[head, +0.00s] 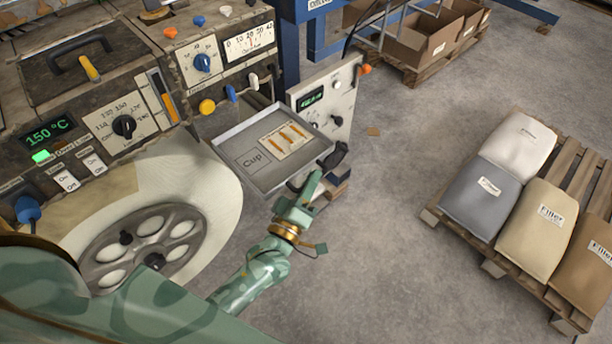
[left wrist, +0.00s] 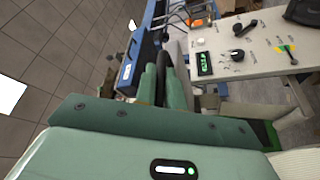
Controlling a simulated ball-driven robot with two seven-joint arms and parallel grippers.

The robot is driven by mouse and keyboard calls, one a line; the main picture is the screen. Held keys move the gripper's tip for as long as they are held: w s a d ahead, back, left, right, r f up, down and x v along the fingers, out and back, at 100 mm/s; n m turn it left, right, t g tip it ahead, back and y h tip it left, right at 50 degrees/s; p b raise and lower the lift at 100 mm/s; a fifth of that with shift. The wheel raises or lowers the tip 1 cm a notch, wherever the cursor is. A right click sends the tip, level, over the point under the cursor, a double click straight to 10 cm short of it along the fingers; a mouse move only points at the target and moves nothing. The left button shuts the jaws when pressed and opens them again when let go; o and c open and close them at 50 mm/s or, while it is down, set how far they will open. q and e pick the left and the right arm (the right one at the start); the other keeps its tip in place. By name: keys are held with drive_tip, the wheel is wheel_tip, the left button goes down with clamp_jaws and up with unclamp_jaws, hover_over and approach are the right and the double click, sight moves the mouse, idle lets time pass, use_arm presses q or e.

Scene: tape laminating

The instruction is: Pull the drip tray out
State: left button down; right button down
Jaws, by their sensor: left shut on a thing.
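The drip tray (head: 255,178) is a shallow grey metal tray in the head view. It juts out from below the machine's front panel, with a "Cup" marking and a pale card with orange strips in it. A dark handle (head: 336,155) sits at its near right corner. My left gripper (head: 309,184) is at this handle, shut on it. My right gripper is in neither view.
The laminating machine (head: 125,125) with knobs and a 150 °C display fills the left. A control box (head: 328,95) stands close behind the tray. A pallet with filler bags (head: 520,145) is at the right. The grey floor between is mostly clear.

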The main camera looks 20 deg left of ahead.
use_arm(q)
drive_tip(key=shift+f, duration=0.1)
drive_tip(key=c, duration=1.5)
unclamp_jaws()
drive_tip(key=p+v, duration=0.1)
drive_tip(key=v, duration=1.5)
drive_tip(key=shift+s, duration=0.25)
